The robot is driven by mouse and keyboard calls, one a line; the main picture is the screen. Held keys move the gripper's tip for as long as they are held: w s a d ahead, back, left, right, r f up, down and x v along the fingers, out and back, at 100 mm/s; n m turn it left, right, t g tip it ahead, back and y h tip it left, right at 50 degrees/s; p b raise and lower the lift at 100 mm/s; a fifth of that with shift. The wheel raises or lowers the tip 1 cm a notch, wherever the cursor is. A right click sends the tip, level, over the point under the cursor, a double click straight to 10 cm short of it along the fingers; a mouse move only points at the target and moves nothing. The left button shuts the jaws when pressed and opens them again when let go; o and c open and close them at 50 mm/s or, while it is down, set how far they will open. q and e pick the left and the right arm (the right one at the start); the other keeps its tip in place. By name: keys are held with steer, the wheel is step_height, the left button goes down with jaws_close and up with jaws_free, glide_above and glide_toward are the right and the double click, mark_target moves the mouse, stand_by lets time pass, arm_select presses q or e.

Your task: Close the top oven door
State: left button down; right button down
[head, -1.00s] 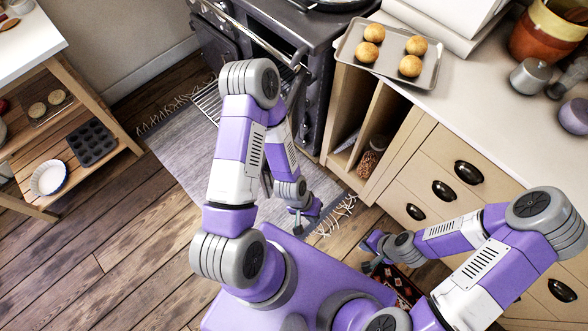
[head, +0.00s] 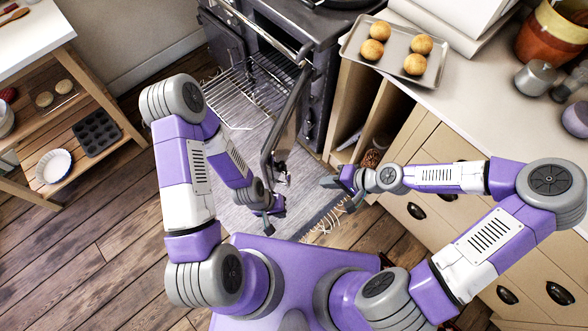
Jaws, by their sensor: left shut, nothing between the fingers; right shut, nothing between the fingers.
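The dark range oven (head: 335,28) stands at the top centre of the head view. Its oven door (head: 287,118) is open, swung out towards me and seen nearly edge-on. A wire rack (head: 238,92) shows at the opening, left of the door. My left gripper (head: 270,222) is shut and empty, low over the rug just below the door's near end. My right gripper (head: 332,183) is shut and empty, to the right of the door's near end and apart from it in the picture. The door's hinge side is partly hidden.
A counter with drawers (head: 420,150) stands right of the oven, with a tray of buns (head: 352,50) on it. A wooden shelf unit (head: 130,130) is at the left. A grey fringed rug (head: 240,140) lies before the oven; the wooden floor at lower left is clear.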

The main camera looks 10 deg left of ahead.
steer(key=w+a+f+b, duration=0.1)
steer(key=a+f+b, duration=0.1)
steer(key=a, duration=0.3)
steer(key=w+a+f+b, duration=0.2)
steer(key=a+b, duration=0.1)
steer(key=a, duration=0.2)
steer(key=shift+w+a+b, duration=0.3)
steer(key=shift+b, duration=0.1)
steer(key=shift+a, duration=0.1)
